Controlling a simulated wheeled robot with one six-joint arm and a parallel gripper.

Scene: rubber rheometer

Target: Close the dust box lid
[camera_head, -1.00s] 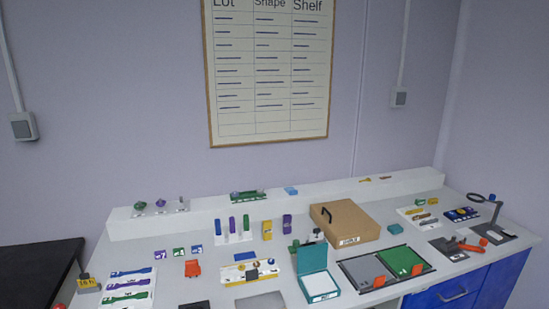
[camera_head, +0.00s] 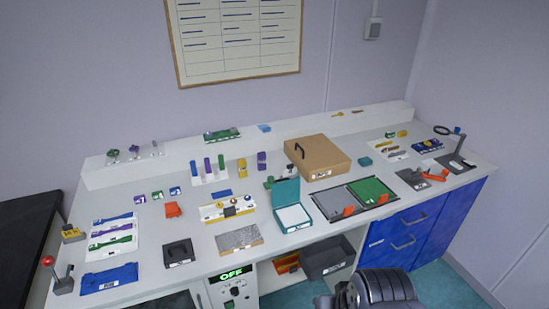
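A teal box (camera_head: 293,217) stands open near the middle of the bench, with a pale square surface inside. Its teal lid (camera_head: 286,192) stands up at the back edge. It is the only box I see with a raised lid; I cannot read a name on it. A dark, rounded part of my arm shows at the bottom right of centre, in front of the bench and apart from the box. My gripper's fingers are not visible.
A brown box (camera_head: 318,161) with a black handle stands behind and right of the teal box. A grey and green panel pair (camera_head: 339,205) with orange tabs lies to its right. A speckled slab (camera_head: 239,240) lies to its left. Blue cabinet doors (camera_head: 405,228) are below right.

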